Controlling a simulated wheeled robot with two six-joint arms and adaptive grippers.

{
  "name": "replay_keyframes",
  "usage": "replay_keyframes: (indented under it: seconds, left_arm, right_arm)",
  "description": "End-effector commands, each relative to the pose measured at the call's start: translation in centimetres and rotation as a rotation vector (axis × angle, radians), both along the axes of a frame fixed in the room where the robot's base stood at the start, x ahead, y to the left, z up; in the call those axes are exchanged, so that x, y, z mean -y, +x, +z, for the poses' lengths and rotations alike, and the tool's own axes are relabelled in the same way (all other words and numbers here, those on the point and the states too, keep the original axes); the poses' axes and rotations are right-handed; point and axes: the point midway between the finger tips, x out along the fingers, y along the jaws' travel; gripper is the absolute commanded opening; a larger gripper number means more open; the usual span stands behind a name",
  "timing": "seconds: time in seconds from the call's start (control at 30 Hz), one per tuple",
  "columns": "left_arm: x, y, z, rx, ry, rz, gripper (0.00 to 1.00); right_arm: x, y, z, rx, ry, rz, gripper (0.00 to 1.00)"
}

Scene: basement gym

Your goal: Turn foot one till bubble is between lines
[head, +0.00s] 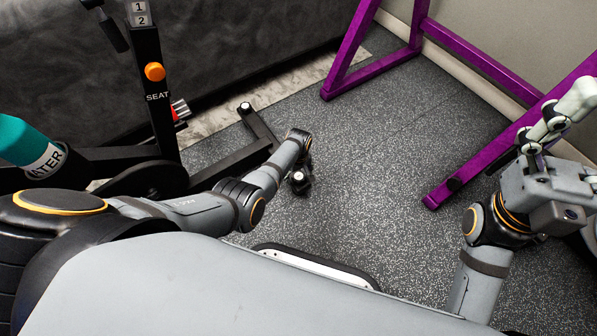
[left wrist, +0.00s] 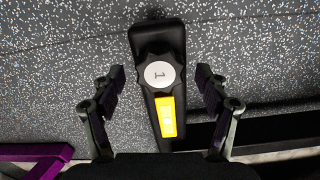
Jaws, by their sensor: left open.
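Foot one is a black lobed knob with a pale cap marked 1 (left wrist: 159,75), on the end of a black bar in the left wrist view. A yellow label (left wrist: 168,117) lies on the bar just beside the knob; no bubble or lines can be made out on it. My left gripper (left wrist: 160,75) is open, with one finger on each side of the knob and a gap on both sides.
The exercise bike's black frame (head: 150,95) with an orange knob (head: 155,72) stands at the left. Its floor bar (head: 262,130) reaches towards my left wrist. A teal water bottle (head: 25,143) is at far left. Purple rack legs (head: 480,150) stand right; speckled floor (head: 370,150) between is clear.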

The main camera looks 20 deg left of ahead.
Motion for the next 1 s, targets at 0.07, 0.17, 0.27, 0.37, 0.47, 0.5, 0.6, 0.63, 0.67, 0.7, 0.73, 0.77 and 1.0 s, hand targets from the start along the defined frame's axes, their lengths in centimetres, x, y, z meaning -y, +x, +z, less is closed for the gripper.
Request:
replay_keyframes:
  seconds: [0.07, 0.17, 0.27, 0.37, 0.47, 0.5, 0.6, 0.63, 0.67, 0.7, 0.73, 0.77, 1.0]
  left_arm:
    - [0.0, 0.0, 0.4, 0.001, -0.001, 0.0, 0.75]
    - [0.1, 0.1, 1.5, 0.004, -0.001, 0.0, 0.75]
    - [0.1, -0.1, 3.1, 0.003, -0.001, 0.001, 0.75]
    - [0.1, 0.1, 5.5, 0.005, -0.002, 0.001, 0.75]
    - [0.0, 0.1, 7.9, 0.004, -0.001, 0.0, 0.75]
    - [0.0, 0.1, 8.8, 0.005, -0.001, 0.001, 0.75]
    - [0.0, 0.1, 10.5, 0.003, 0.0, 0.001, 0.75]
    - [0.0, 0.1, 10.8, 0.002, -0.001, 0.001, 0.75]
    - [0.0, 0.0, 11.1, 0.001, 0.0, 0.0, 0.75]
    - [0.0, 0.0, 11.4, 0.001, 0.0, 0.0, 0.75]
    - [0.0, 0.0, 11.6, 0.001, -0.001, 0.0, 0.75]
    - [0.0, 0.0, 11.8, 0.0, 0.0, 0.0, 0.75]
    - [0.0, 0.0, 11.9, -0.001, 0.001, 0.0, 0.75]
  right_arm:
    - [0.0, 0.0, 0.0, 0.0, 0.0, 0.0, 0.87]
    - [0.0, 0.0, 0.0, 0.001, 0.001, 0.0, 0.87]
    - [0.0, 0.0, 0.0, 0.002, 0.001, -0.001, 0.87]
    - [0.0, 0.0, 0.1, 0.003, 0.002, -0.001, 0.87]
    - [0.0, 0.0, 0.1, 0.003, 0.002, -0.001, 0.87]
    - [0.0, 0.0, 0.1, 0.003, 0.002, -0.001, 0.87]
    - [0.0, 0.0, 0.1, 0.003, 0.002, -0.001, 0.87]
    - [0.0, 0.0, 0.1, 0.003, 0.002, -0.001, 0.87]
    - [0.0, 0.0, 0.1, 0.003, 0.002, -0.001, 0.87]
    - [0.0, 0.0, 0.1, 0.003, 0.002, -0.001, 0.87]
    - [0.0, 0.0, 0.1, 0.003, 0.002, -0.001, 0.87]
    - [0.0, 0.0, 0.1, 0.003, 0.002, -0.001, 0.87]
    - [0.0, -0.1, 0.1, 0.004, 0.002, -0.001, 0.87]
